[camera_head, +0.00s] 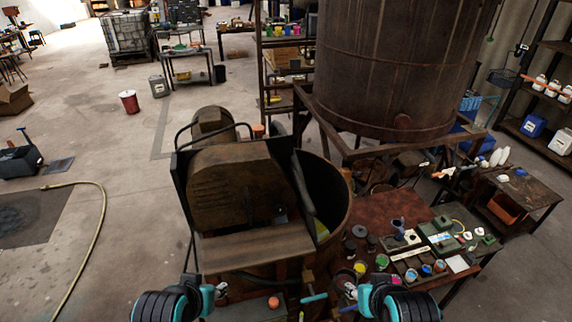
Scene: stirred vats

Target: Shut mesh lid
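A rusty round vat (340,222) stands in front of me, its open top dark inside on the right. A dark narrow panel (303,197) stands tilted up at the vat's opening, beside the brown motor housing (230,187); it may be the raised mesh lid, but no mesh can be made out. My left gripper (221,290) is low in the picture, in front of and left of the vat. My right gripper (350,291) is low in front of the vat's right side. Both are apart from the panel, and their fingers are too small to read.
A workbench (384,210) with paint pots, cups and trays stands right of the vat, close to my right gripper. A large rusty tank (398,65) on a frame rises behind. Open floor lies left, with a hose (98,235) on it.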

